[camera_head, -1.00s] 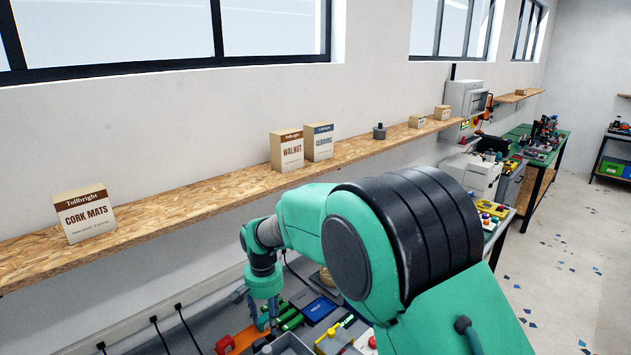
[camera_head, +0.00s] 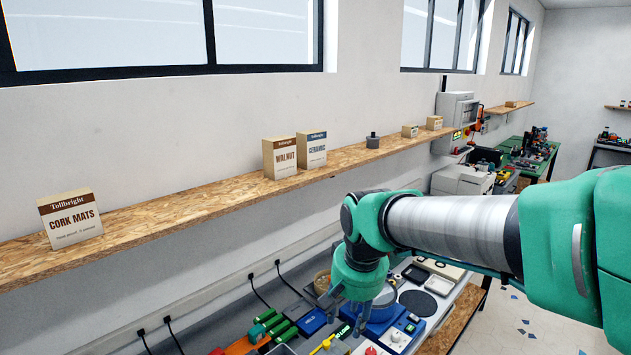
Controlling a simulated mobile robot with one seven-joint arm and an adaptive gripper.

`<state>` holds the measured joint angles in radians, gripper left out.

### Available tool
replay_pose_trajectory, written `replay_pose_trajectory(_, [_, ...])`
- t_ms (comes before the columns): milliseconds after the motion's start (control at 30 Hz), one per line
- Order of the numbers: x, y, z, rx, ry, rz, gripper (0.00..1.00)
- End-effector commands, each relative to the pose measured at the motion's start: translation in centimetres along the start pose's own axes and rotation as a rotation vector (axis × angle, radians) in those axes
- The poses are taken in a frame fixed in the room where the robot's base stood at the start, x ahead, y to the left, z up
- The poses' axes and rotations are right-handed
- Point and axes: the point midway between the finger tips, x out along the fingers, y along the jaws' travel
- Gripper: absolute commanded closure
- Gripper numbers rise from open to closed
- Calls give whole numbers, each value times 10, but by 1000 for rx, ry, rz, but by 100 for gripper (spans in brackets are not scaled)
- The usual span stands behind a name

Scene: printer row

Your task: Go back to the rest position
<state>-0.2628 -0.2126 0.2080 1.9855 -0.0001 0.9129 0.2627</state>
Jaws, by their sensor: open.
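My gripper (camera_head: 350,308) points down over the workbench (camera_head: 461,290), in front of a blue device with a round grey top (camera_head: 380,303). Its fingers are apart, with nothing visible between them. My arm reaches in from the right edge of the picture and covers part of the bench and the room behind it.
A wooden wall shelf (camera_head: 180,208) holds a cork mats box (camera_head: 70,220), a walnut box (camera_head: 280,158) and a ceramic box (camera_head: 312,150). Green tools (camera_head: 268,328), a blue box (camera_head: 311,320) and trays crowd the bench below. Floor (camera_head: 510,320) is open at right.

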Motion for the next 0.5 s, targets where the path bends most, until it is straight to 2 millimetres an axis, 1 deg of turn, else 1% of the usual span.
replay_pose_trajectory(33, [-7,11,10,4,17,0,57])
replay_pose_trajectory(200, [-27,42,44,1,61,3,57])
replay_pose_trajectory(367, [-41,68,78,-1,102,9,57])
replay_pose_trajectory(500, [-49,89,110,-2,138,17,57])
